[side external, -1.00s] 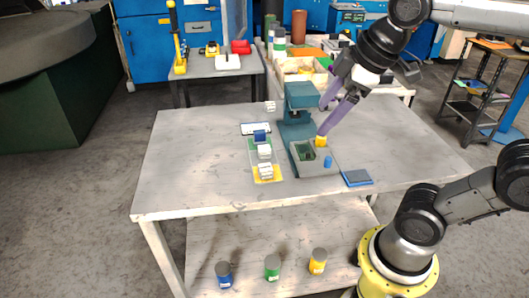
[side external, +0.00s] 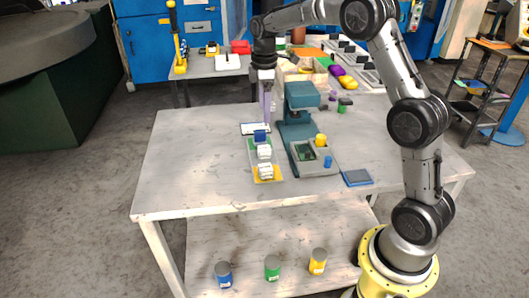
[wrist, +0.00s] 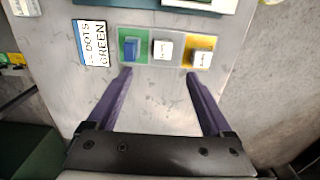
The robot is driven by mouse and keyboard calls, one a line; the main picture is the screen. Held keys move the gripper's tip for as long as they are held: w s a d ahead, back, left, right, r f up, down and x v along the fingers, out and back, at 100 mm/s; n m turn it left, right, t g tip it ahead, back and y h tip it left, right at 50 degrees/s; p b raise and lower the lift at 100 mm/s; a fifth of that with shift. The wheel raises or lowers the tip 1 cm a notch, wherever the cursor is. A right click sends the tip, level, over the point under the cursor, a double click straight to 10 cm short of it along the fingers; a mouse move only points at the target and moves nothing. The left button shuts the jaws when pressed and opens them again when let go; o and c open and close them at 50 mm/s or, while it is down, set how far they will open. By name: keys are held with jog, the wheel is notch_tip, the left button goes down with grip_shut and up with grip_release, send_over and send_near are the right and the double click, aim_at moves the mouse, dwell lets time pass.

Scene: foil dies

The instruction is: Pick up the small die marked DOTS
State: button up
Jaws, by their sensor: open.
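A strip with green, grey and yellow patches (side external: 279,177) lies on the table. It carries a blue block (side external: 260,136) at the green end, a white block (side external: 264,152) in the middle and another white block (side external: 265,170) at the yellow end. The wrist view shows them as blue (wrist: 131,48), middle white (wrist: 163,48) and yellow-end white (wrist: 201,57). The white blocks have dark marks too small to read; I cannot tell which die is marked DOTS. My gripper (wrist: 159,74) is open and empty near the strip. In the side view my gripper (side external: 267,112) points down near the card.
A card (wrist: 95,42) reading DOTS and GREEN lies beside the green end. A blue pad (side external: 356,178) lies farther right. The table's left side is clear.

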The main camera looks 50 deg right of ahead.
send_over(266, 148)
jog(key=f, duration=0.7)
jog(key=shift+w+d+f, duration=0.2)
jog(key=shift+w+f, duration=0.1)
jog(key=shift+f, duration=0.1)
jog(key=shift+s+a+f, duration=0.1)
jog(key=shift+s+f, duration=0.05)
jog(key=shift+f, duration=1.25)
jog(key=shift+s+a+f, duration=0.1)
jog(key=shift+f, duration=1.3)
grip_shut()
